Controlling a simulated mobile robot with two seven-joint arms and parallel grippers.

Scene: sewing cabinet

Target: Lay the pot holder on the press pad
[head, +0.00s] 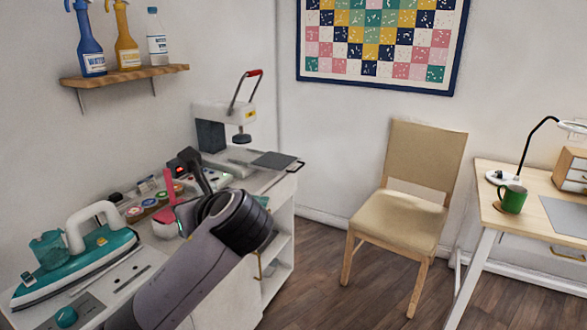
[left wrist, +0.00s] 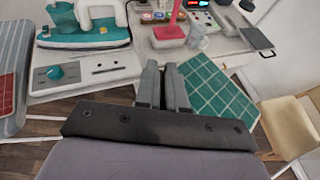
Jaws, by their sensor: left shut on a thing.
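My left gripper (left wrist: 165,88) is shut on the pot holder (left wrist: 217,92), a teal square with a pale grid. The pot holder hangs out to the right of the fingers in the left wrist view, beyond the cabinet's front edge. In the head view my left wrist hides the fingers, and only a small teal part (head: 262,201) shows beside it. The dark flat plate that looks like the press pad (head: 274,160) lies bare at the cabinet's far right end, by the white press (head: 225,122). It also shows in the left wrist view (left wrist: 256,39), apart from the pot holder. My right gripper is out of view.
A teal iron (head: 85,262) stands at the left of the cabinet top. Several round tins (head: 150,206), a pink item (head: 168,215) and a cup (left wrist: 197,38) lie between it and the press. The press's red-tipped lever (head: 245,85) is raised. A chair (head: 405,215) stands to the right.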

